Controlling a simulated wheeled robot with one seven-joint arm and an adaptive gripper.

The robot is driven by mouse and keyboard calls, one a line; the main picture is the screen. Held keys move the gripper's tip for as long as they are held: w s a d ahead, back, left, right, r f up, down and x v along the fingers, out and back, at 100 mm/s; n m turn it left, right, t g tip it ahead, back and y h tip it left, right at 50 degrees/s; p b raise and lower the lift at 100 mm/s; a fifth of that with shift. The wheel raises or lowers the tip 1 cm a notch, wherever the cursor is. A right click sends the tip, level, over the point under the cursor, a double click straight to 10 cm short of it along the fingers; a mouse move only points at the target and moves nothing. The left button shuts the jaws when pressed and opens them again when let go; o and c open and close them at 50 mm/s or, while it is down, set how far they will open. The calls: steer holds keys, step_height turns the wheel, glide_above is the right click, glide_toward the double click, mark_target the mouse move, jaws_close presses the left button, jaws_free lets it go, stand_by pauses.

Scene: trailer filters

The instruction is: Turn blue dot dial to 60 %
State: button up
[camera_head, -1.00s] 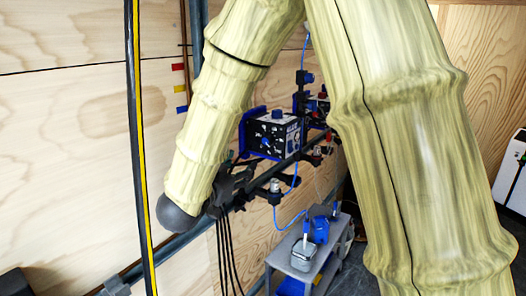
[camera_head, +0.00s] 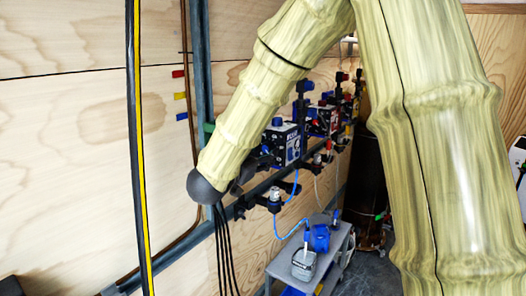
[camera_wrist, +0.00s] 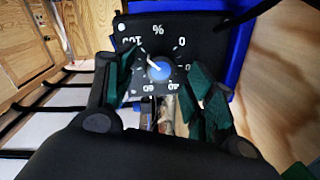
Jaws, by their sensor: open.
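The dial with the blue dot (camera_wrist: 160,70) is on the dark face of a control box, near the middle of the wrist view. Its percent scale appears upside down, with 100 at upper left, 0 at upper right, and 60 and 40 apparently below. A pale pointer mark seems to face upper left; its exact reading is unclear. My gripper (camera_wrist: 164,68) is open, its green-padded fingers on either side of the dial; contact cannot be told. In the head view the control box (camera_head: 284,143) is partly behind my arm, and the gripper is mostly hidden.
More control boxes (camera_head: 319,121) line the rail to the right. A grey trolley (camera_head: 280,267) with a blue item (camera_head: 319,237) stands below. Cables hang by the wall. A dark cylinder (camera_head: 369,185) stands farther back.

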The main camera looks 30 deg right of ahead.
steer(key=shift+w+d, duration=0.25)
steer(key=shift+d, duration=0.35)
steer(key=shift+c, duration=0.2)
steer(key=c, duration=1)
